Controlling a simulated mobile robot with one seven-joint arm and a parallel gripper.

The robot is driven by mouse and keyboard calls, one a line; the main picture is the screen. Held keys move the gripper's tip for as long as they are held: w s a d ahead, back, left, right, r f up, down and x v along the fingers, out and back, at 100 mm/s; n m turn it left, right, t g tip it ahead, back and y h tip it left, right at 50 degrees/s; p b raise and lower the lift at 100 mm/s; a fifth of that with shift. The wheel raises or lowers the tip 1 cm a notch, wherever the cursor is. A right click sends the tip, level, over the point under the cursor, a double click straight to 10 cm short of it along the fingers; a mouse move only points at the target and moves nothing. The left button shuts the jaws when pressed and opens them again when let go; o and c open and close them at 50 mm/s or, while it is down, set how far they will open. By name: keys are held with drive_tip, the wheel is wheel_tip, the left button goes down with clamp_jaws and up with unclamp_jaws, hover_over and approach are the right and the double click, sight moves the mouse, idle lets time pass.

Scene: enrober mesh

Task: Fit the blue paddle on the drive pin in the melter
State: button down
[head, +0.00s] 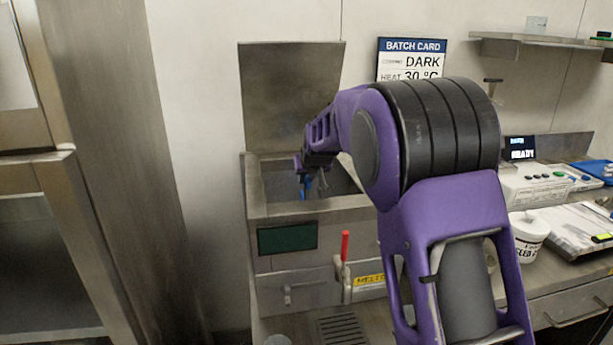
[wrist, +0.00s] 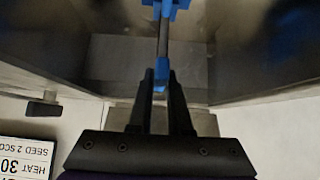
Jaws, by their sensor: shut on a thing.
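The melter (head: 281,217) is a steel tank with its lid (head: 290,98) raised at the back. My gripper (head: 314,180) is over the tank's opening, with the fingers pointing down. It is shut on the blue paddle (head: 306,187), of which only a small blue part shows in the head view. In the wrist view, the paddle (wrist: 172,7) has a grey shaft and blue parts at the top of the picture and between the fingertips of my gripper (wrist: 161,78). I cannot make out the drive pin in either view, nor whether the paddle touches it.
A red-handled lever (head: 345,247) stands up at the melter's front. A white labelled tub (head: 528,230) and a control box (head: 537,185) are on the bench to the right. A batch card (head: 410,60) hangs on the wall behind. A tall steel cabinet (head: 120,170) is at the left.

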drive_tip(key=shift+f, duration=0.4)
drive_tip(key=c, duration=0.8)
unclamp_jaws()
drive_tip(key=shift+o, duration=0.2)
drive_tip(key=p+v, duration=0.1)
drive_tip(key=v, duration=1.6)
drive_tip(key=shift+s, duration=0.2)
drive_tip(key=shift+r, duration=0.1)
